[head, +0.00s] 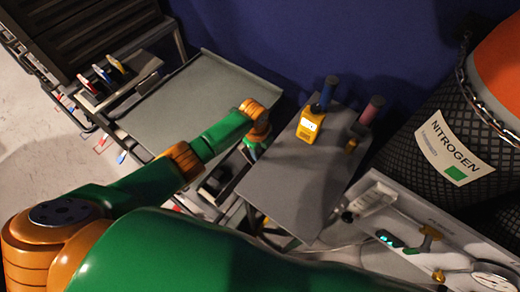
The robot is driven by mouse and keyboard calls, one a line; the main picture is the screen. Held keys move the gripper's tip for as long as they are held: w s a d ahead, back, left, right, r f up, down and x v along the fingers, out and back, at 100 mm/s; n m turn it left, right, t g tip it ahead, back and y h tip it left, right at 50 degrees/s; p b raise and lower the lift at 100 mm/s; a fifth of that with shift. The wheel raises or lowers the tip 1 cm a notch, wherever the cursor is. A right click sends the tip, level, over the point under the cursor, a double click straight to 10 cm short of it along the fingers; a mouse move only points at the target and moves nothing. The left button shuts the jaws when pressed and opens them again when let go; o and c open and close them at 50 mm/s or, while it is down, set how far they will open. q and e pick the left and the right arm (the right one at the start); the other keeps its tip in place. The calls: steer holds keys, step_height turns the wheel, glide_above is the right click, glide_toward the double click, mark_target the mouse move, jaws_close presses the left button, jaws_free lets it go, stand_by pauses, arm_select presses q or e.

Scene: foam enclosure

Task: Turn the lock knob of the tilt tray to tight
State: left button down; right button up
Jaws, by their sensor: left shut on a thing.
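The tilt tray (190,100) is a grey flat panel with a raised rim, left of centre, and its surface is bare. My left arm crosses its lower right part from the lower left. My left gripper (255,150) points down beside the tray's right edge, below the orange wrist. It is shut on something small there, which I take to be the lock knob. The knob is hidden by the wrist and fingers, so its turned position cannot be seen. My right gripper is not in view.
A grey table (290,180) close to the right carries a yellow meter (311,124) and blue and pink-handled items. A nitrogen tank (455,140) in black mesh stands far right. A small rack (108,78) holds coloured tools at upper left.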

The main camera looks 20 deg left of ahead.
mark_target(259, 152)
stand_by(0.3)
arm_select(q)
steer(key=shift+c, duration=1.5)
jaws_free()
steer(key=shift+r, duration=0.1)
steer(key=r, duration=0.2)
steer(key=r+p, duration=0.1)
steer(key=r, duration=0.3)
steer(key=shift+s+p, duration=0.35)
steer(key=shift+p, duration=0.05)
steer(key=shift+s+a+r, duration=0.1)
steer(key=shift+r, duration=0.35)
